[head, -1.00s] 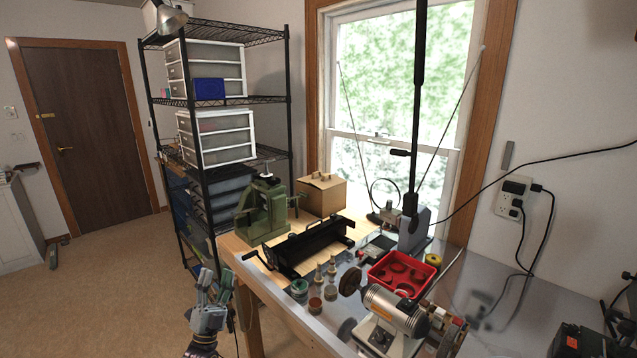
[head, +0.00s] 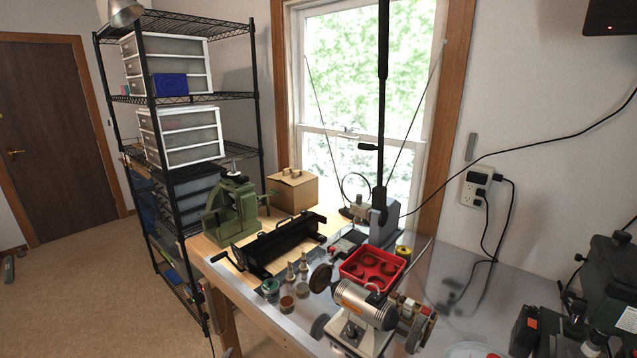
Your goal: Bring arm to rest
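Neither of my grippers shows in the head view now. The workbench (head: 258,318) stands ahead of me. On it are a green machine (head: 233,208), a black bending tool with a crank handle (head: 276,246), a red tray (head: 386,262) with dark ring-shaped pieces in it, and a bench grinder (head: 364,304) at the front. Whether my grippers hold anything is out of sight.
A black wire shelf (head: 256,95) with drawer units (head: 181,137) stands left of the bench. Dark equipment (head: 608,285) stands at the right. The floor (head: 90,300) at the lower left is clear.

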